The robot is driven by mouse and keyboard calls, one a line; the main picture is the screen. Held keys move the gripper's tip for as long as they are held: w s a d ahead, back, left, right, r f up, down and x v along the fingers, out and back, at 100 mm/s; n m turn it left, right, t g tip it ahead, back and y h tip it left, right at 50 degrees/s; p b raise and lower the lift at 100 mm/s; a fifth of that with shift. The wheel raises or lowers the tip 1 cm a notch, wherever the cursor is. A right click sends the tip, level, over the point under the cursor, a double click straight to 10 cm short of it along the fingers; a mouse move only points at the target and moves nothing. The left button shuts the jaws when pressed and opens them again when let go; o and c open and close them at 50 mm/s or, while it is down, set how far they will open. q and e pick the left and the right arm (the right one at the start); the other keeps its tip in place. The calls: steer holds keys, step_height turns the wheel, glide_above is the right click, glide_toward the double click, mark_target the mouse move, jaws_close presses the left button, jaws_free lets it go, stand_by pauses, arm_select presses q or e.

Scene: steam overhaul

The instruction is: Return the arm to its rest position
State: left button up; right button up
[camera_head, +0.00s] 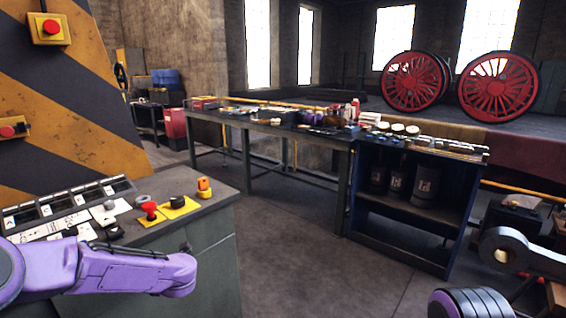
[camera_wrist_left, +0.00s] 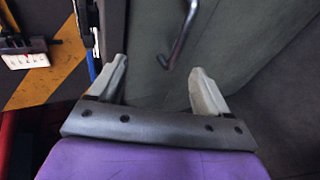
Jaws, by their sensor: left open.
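My purple left arm (camera_head: 110,272) reaches in from the left in the head view, in front of the control console (camera_head: 205,225). Its gripper does not show there. In the left wrist view my left gripper (camera_wrist_left: 159,72) is open, with its two pale fingers wide apart and nothing between them. A bent metal rod or handle (camera_wrist_left: 180,38) shows beyond the fingers, against a grey-green surface, apart from them. My right gripper is not in view.
The console carries a red mushroom button (camera_head: 150,208) and an orange-yellow switch (camera_head: 204,187). A striped panel (camera_head: 75,95) stands behind it. A long workbench (camera_head: 265,128) with tools and a blue shelf unit (camera_head: 405,205) stand beyond. Floor (camera_head: 300,255) between is clear.

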arm_select(q)
steer(key=s+d+f+m+t+h, duration=0.1)
steer(key=s+d+f+m+h, duration=0.25)
steer(key=s+f+m, duration=0.45)
steer(key=s+d+f+m+t+h, duration=0.15)
steer(key=s+d+f+m, duration=0.25)
steer(key=s+f+m, duration=0.45)
steer(key=s+f+m+g+h, duration=0.1)
steer(key=s+f, duration=0.4)
steer(key=s, duration=0.7)
steer(key=s+f+m+g+h, duration=0.1)
steer(key=s+f+m+g, duration=0.3)
steer(key=s, duration=0.8)
steer(key=shift+s+a+f+m+g+h, duration=0.25)
steer(key=shift+f+m+g+h, duration=0.1)
steer(key=shift+f+m, duration=0.6)
